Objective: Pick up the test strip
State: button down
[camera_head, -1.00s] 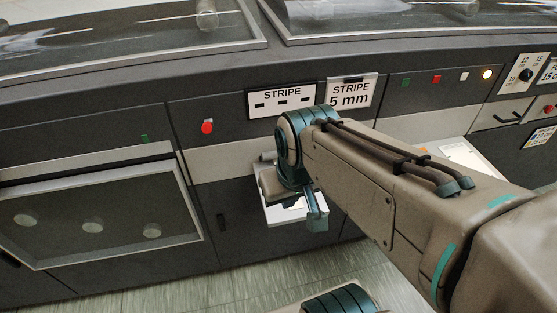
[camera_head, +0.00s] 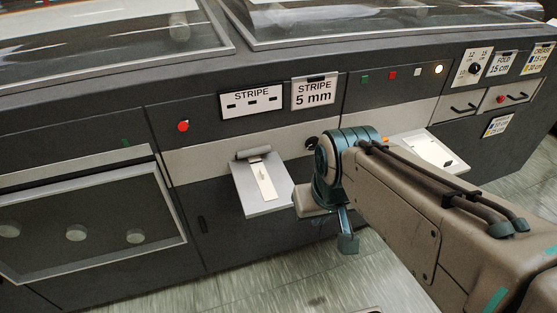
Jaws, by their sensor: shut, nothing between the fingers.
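The test strip (camera_head: 263,181) is a narrow pale strip lying on a small grey tray (camera_head: 262,207) that juts from the machine front, below the "STRIPE" sign. The strip's upper end lies by a grey roller-like bar at the back of the tray.
A second tray (camera_head: 427,152) with a white sheet juts out at the right, behind my arm. A red button (camera_head: 183,126), the "STRIPE" sign (camera_head: 251,100) and the "STRIPE 5 mm" sign (camera_head: 314,93) are on the dark machine front. Floor shows below the tray.

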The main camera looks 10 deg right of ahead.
aim_at(267, 190)
jog(key=z, duration=0.05)
jog(key=i, duration=0.45)
jog(key=u, duration=0.4)
jog(key=k, duration=1.1)
jog(key=z, duration=1)
jog(key=i, duration=1.55)
jog(key=u, duration=1.1)
jog(key=i, duration=0.4)
jog(key=u, duration=0.45)
